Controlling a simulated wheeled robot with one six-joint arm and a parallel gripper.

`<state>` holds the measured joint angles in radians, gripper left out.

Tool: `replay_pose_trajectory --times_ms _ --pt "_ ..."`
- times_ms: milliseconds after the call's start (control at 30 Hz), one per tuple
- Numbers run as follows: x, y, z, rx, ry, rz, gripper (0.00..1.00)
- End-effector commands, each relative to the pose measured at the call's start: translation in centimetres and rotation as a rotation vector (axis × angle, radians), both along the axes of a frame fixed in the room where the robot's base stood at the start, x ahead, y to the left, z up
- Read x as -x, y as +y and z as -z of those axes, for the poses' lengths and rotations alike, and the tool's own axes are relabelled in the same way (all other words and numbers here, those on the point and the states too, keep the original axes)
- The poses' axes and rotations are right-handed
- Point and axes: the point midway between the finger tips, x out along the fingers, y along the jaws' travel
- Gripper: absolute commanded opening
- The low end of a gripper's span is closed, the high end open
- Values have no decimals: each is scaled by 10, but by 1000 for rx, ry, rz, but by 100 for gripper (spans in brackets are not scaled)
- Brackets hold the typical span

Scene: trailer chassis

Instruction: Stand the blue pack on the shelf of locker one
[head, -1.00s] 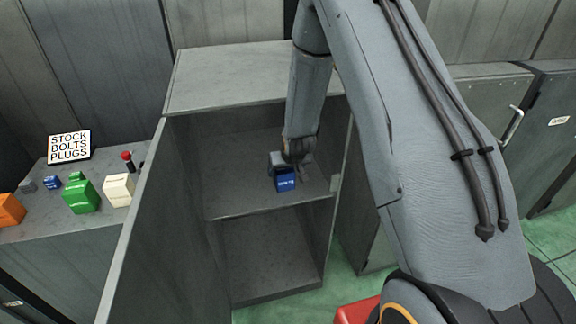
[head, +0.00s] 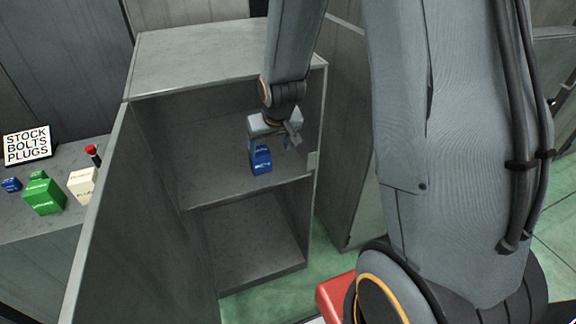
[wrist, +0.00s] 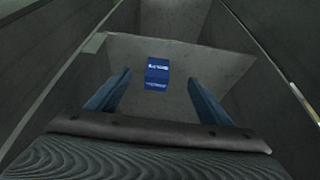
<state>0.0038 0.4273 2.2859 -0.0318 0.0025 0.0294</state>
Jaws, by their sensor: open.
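The blue pack (head: 261,161) stands upright on the shelf (head: 225,190) of the open locker, near the shelf's front edge. It also shows in the wrist view (wrist: 157,74), beyond the fingertips and between their lines. My gripper (head: 273,142) is inside the locker, above and close to the pack. In the wrist view my gripper (wrist: 155,80) has its two fingers spread wide, with clear space on both sides of the pack. Nothing is held. I see no number on this locker.
The locker door (head: 95,225) stands open at the left. A lower compartment (head: 255,250) is empty. At the left, a counter holds a green pack (head: 44,196), a cream pack (head: 82,185), a small blue item (head: 12,185) and a sign (head: 28,145). A red object (head: 335,296) is on the floor.

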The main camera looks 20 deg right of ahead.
Motion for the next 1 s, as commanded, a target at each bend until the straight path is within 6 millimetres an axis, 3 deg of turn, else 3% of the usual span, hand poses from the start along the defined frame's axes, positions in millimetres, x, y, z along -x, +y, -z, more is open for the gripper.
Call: replay_pose_trajectory --times_ms 33,200,400,567,1000 --pt "23 0 -15 -1 31 0 73" --pt "104 1 -45 -2 164 -1 73" --pt "169 2 -61 -3 267 -1 73" --pt "186 3 -64 -4 295 0 73" --pt "186 3 -58 -3 302 -1 73"
